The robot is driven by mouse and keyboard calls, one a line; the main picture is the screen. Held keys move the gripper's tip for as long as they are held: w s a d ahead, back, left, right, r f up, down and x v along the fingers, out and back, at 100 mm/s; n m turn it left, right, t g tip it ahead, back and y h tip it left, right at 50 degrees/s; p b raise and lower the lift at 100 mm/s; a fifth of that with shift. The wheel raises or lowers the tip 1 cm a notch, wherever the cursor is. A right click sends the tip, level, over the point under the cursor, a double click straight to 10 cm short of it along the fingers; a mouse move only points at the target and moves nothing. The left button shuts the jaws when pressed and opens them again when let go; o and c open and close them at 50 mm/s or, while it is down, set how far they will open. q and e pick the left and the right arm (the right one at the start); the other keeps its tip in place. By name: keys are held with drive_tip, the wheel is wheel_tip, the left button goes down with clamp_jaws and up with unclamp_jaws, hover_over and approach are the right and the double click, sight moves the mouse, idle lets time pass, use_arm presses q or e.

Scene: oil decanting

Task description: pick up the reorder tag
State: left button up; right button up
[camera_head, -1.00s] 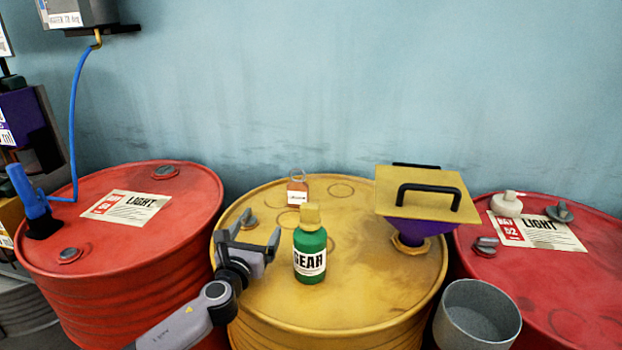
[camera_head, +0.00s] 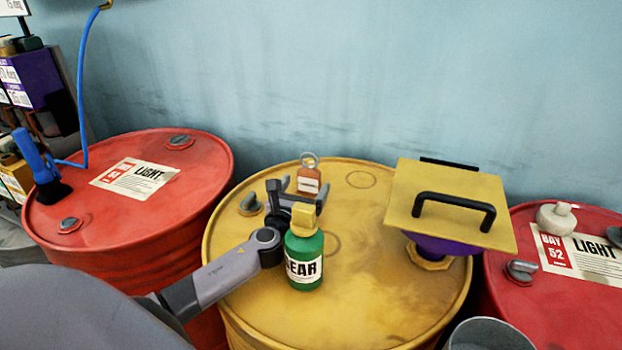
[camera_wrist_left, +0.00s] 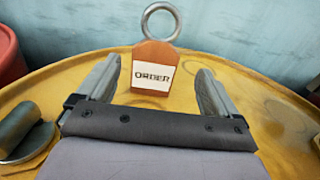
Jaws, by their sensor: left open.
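The reorder tag (camera_head: 309,180) is a small brown tag with a white label and a metal ring on top. It stands upright near the back of the yellow drum's top. In the left wrist view the tag (camera_wrist_left: 154,75) reads "ORDER" and sits between and just beyond the fingertips, with its ring up. My left gripper (camera_head: 297,192) is open and low over the drum, its fingers pointing at the tag; in the left wrist view the gripper (camera_wrist_left: 157,80) has nothing between its pads. My right gripper is not in view.
A green GEAR bottle (camera_head: 304,262) stands close in front of my left gripper. A grey bung (camera_head: 250,204) is left of it. A yellow lid with black handle (camera_head: 415,185) sits over a purple funnel to the right. Red drums (camera_head: 150,225) flank the yellow drum (camera_head: 375,290).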

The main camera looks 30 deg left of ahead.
sight(308, 178)
use_arm(q)
drive_tip(key=shift+a+x, duration=0.1)
drive_tip(key=shift+x, duration=1.25)
drive_tip(key=shift+a+x, duration=0.15)
drive_tip(key=shift+x, duration=1.2)
drive_tip(key=shift+f, duration=0.2)
drive_tip(key=shift+s, duration=0.1)
drive_tip(key=c, duration=1)
